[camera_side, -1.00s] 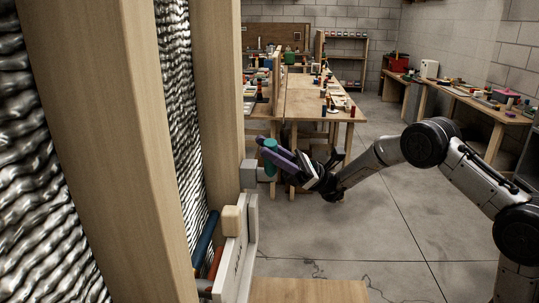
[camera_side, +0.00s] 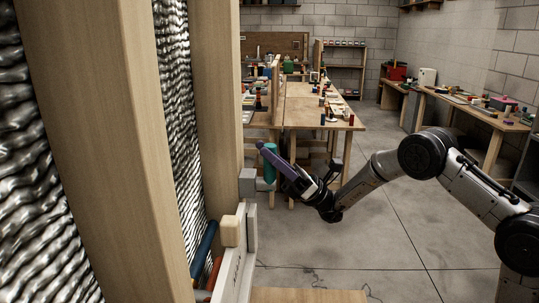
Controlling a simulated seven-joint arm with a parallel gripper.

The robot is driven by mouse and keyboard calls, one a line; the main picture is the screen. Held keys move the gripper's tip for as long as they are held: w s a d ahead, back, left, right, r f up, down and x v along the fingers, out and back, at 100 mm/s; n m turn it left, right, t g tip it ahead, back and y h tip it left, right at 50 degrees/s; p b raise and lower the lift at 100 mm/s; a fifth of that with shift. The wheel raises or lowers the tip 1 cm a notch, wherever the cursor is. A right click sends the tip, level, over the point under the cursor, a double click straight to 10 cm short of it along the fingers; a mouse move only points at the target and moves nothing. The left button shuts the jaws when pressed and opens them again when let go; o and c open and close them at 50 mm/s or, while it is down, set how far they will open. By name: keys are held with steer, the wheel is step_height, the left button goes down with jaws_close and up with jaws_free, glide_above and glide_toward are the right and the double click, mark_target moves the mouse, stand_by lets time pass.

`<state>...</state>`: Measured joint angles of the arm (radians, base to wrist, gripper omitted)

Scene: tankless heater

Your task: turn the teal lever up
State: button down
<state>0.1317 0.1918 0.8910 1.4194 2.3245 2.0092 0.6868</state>
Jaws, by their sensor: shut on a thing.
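The teal lever (camera_side: 269,170) stands roughly upright at the right side of the wooden frame, beside a grey block-shaped fitting (camera_side: 247,182). My gripper (camera_side: 268,158) reaches in from the right with purple fingers. It is shut on the teal lever. The fingers slant from upper left down to the right and hide part of the lever. The exact grip and the lever's joint are too small to tell.
Wooden posts (camera_side: 218,100) with silvery insulation (camera_side: 177,110) fill the left. A white panel (camera_side: 236,265) with a cream block (camera_side: 230,231) and blue (camera_side: 205,243) and red pipes sits below the lever. A workbench (camera_side: 318,117) stands behind.

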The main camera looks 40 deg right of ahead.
steer(key=c, duration=0.6)
jaws_free()
steer(key=shift+d+f, duration=0.1)
steer(key=v, duration=0.7)
steer(key=shift+f, duration=0.15)
